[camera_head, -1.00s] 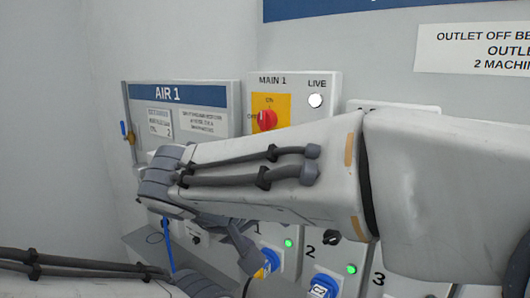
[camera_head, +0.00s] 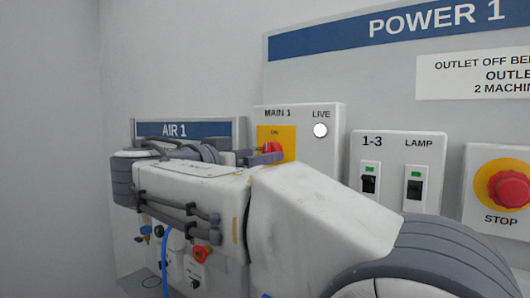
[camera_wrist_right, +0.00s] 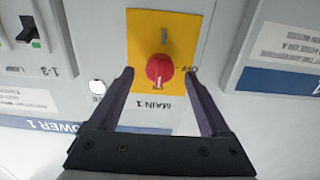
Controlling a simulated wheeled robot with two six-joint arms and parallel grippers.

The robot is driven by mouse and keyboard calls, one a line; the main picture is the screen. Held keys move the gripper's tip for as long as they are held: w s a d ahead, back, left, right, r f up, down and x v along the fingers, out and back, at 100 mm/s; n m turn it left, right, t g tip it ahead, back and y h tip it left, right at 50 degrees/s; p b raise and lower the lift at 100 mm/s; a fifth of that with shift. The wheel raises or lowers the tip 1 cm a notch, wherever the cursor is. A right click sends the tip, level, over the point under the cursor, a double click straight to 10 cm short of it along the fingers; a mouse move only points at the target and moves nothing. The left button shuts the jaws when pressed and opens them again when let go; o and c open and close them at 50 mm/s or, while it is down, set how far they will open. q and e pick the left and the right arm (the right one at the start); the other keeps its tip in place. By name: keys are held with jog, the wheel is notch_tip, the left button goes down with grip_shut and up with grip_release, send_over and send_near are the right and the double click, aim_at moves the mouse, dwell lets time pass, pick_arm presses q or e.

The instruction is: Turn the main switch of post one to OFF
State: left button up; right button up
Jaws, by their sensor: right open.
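The main switch is a red knob (camera_head: 272,149) on a yellow plate (camera_head: 289,138) in the MAIN 1 box (camera_head: 320,165). My right arm hides its lower part in the head view. In the right wrist view, turned over, the knob (camera_wrist_right: 159,68) sits between the fingertips of my right gripper (camera_wrist_right: 159,76). The jaws are open, with a gap to the knob on both sides. OFF is printed beside the right finger there. The knob's pointer direction is hard to tell. The LIVE lamp (camera_head: 320,130) is white. My left gripper is out of the picture.
To the right are the 1-3 switch (camera_head: 369,183), the LAMP switch (camera_head: 414,188) and a red STOP button (camera_head: 509,190). The AIR 1 panel (camera_head: 225,130) is to the left. My right arm covers the panels below.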

jog(key=shift+x, duration=1.2)
grip_shut()
